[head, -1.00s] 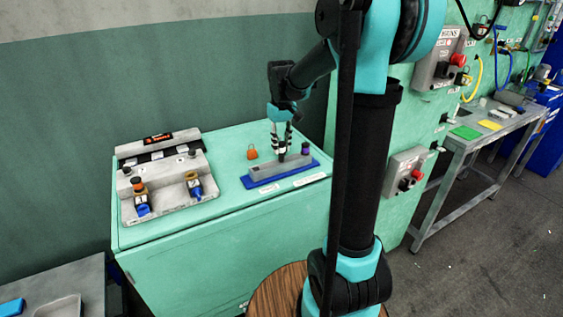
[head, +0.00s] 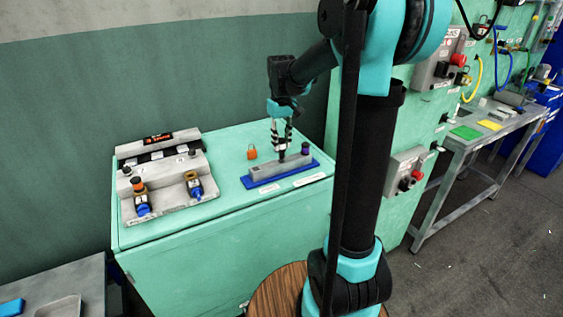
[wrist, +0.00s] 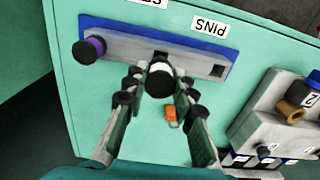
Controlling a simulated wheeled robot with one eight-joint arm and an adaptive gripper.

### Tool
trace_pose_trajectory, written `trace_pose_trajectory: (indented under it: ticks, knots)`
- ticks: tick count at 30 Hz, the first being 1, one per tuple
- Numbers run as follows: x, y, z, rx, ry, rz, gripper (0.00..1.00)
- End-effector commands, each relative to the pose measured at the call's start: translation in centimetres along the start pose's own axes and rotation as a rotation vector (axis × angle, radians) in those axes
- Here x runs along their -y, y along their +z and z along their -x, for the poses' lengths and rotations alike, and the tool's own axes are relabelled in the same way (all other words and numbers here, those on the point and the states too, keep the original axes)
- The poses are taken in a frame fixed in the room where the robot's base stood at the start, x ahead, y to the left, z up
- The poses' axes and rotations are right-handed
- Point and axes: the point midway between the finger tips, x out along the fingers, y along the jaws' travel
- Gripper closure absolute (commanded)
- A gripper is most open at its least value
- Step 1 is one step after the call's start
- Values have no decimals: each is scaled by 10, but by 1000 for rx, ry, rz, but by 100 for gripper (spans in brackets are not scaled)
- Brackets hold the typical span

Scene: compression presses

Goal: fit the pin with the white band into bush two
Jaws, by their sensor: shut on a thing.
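My gripper (head: 281,139) is shut on the pin with the white band (wrist: 160,80), a dark pin seen nearly end-on between the fingers in the wrist view. In the head view the pin's dark lower part (head: 282,155) shows under the fingers, just over the grey pin block (head: 262,170). I cannot tell whether its tip is clear of the hole. Bush two (wrist: 290,112), a tan ring by a label "2", is at the right in the wrist view. In the head view it appears to be the right bush (head: 194,186) of the grey fixture.
An orange padlock-like thing (head: 252,153) sits beside the block. The fixture's left bush (head: 142,202) has an orange and black top. Green bench top (head: 228,185) lies clear between.

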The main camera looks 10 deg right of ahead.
Motion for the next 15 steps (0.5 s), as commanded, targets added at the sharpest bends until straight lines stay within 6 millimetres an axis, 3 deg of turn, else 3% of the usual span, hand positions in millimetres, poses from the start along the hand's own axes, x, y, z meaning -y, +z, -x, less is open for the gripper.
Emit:
trace_pose_trajectory:
  ticks: [15]
  knots:
    - [0,0,18,0,0,0,100]
